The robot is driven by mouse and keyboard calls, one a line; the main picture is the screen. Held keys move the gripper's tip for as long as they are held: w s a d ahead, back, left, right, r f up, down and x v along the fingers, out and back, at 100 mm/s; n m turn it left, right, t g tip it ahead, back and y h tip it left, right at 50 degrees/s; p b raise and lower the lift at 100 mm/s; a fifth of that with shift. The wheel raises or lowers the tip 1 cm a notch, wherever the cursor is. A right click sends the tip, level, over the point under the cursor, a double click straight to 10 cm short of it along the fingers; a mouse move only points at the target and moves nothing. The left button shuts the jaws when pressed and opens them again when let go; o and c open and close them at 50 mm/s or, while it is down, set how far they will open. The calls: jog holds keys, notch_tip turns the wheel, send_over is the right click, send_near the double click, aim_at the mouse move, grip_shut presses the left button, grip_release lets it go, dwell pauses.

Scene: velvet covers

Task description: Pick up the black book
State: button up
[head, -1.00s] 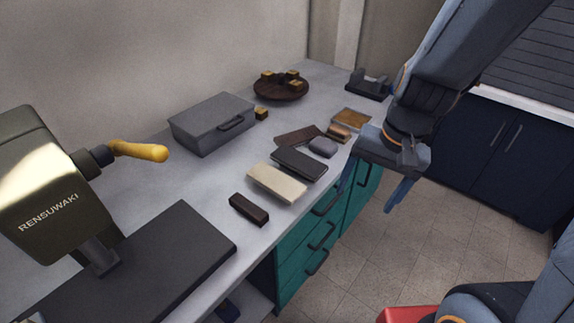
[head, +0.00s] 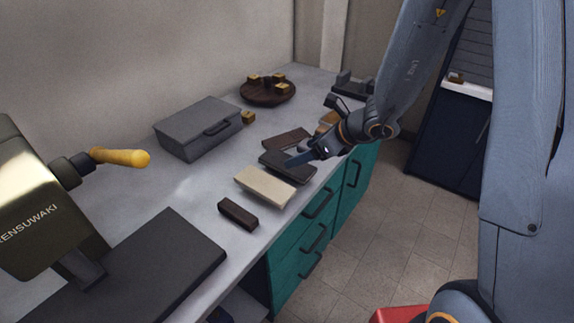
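The black book (head: 275,162) lies flat on the grey counter, between the cream book and a dark brown one. My gripper (head: 296,160) is over its right part, coming in from the right. One blue finger points left across the book's top; I cannot tell if it touches. The other finger is not clearly visible, so the opening cannot be judged.
The cream book (head: 265,186) lies just in front, the brown book (head: 287,138) just behind. A small dark block (head: 238,214), a grey toolbox (head: 198,128) and a round tray (head: 267,97) with gold cubes share the counter (head: 185,195).

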jog(key=x, duration=0.1)
jog(key=p+x, duration=0.1)
jog(key=x, duration=0.1)
jog(key=s+x, duration=0.1)
jog(key=x, duration=0.1)
jog(key=shift+f, duration=0.35)
jog(key=shift+w+a+f+p, duration=0.3)
jog(key=shift+w+a+f, duration=0.05)
jog(key=shift+a+f, duration=0.1)
jog(key=shift+d, duration=0.1)
jog(key=c, duration=1.3)
jog(key=shift+o, duration=0.2)
jog(key=shift+r, duration=0.1)
